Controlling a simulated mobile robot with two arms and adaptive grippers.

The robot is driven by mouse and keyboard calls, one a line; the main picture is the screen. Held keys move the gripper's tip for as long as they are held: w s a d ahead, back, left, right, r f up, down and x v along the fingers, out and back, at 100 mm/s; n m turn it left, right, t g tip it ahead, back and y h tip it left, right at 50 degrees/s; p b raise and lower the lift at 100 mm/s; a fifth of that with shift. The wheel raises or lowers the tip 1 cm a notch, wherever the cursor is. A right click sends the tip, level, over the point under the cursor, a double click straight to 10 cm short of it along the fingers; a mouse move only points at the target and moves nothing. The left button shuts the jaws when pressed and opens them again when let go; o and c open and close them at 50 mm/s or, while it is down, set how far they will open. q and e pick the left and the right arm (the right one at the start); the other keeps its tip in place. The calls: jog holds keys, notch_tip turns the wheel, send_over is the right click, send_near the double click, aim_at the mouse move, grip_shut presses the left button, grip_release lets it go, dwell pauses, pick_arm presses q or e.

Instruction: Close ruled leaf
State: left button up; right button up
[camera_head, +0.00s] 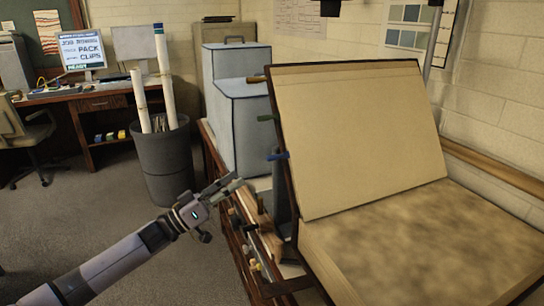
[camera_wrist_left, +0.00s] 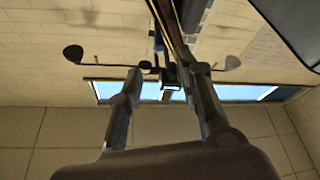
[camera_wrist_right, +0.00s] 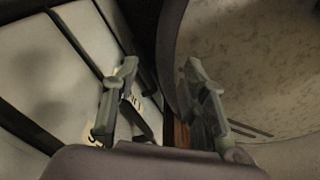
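A large beige leaf (camera_head: 360,135) in a dark frame stands raised and tilted back at the right of the head view. A faint line runs along its top, and brown, green (camera_head: 268,118) and blue (camera_head: 278,156) tabs stick out from its left edge. Below it lies a mottled brown surface (camera_head: 430,245). My left gripper (camera_head: 235,183) is left of the leaf's lower left edge, apart from it in the picture. Its fingers (camera_wrist_left: 167,75) are spread and empty in the left wrist view. My right gripper (camera_wrist_right: 160,68) is open and empty in its wrist view; the head view does not show it.
A grey stepped box (camera_head: 240,120) stands behind the leaf on the left. A dark bin (camera_head: 165,160) with rolled tubes stands on the floor. A desk with a screen (camera_head: 82,50) is at the far left. A wooden rail (camera_head: 500,172) runs along the right wall.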

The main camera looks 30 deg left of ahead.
aim_at(272, 158)
pick_arm(q)
jog(key=p+x, duration=0.2)
jog(key=x, duration=1)
jog(key=shift+w+d, duration=0.1)
jog(key=shift+d, duration=0.05)
jog(key=shift+c, duration=0.2)
grip_shut()
